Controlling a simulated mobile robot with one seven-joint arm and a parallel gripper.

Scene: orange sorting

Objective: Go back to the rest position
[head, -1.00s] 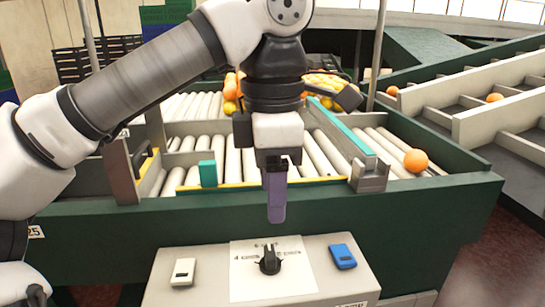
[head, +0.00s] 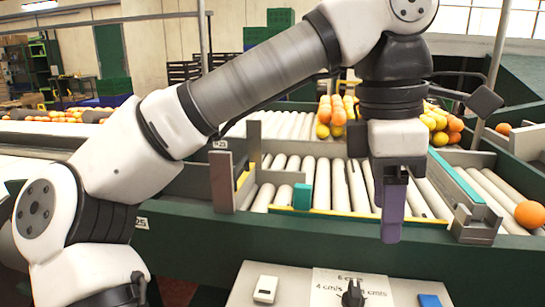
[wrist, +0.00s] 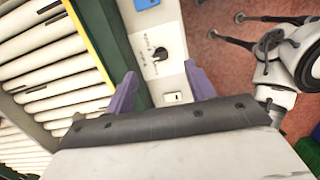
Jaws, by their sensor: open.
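My gripper (head: 391,240) hangs down at the end of my arm, above the front edge of the green conveyor frame. Its purple fingers stand apart and empty in the wrist view (wrist: 165,95). Below it is a grey control box (head: 245,293) with a black knob (head: 353,294) on a white label. A white switch (head: 265,289) is left of the knob and a blue switch (head: 429,300) right of it. The knob also shows between the fingers in the wrist view (wrist: 160,54), with a clear gap from them.
Roller conveyors (head: 335,185) lie behind the gripper, with oranges and lemons (head: 437,122) piled at the back. One orange (head: 530,214) sits on the rollers at right. The green frame (head: 230,238) runs along the front. Another belt of oranges (head: 65,116) is at far left.

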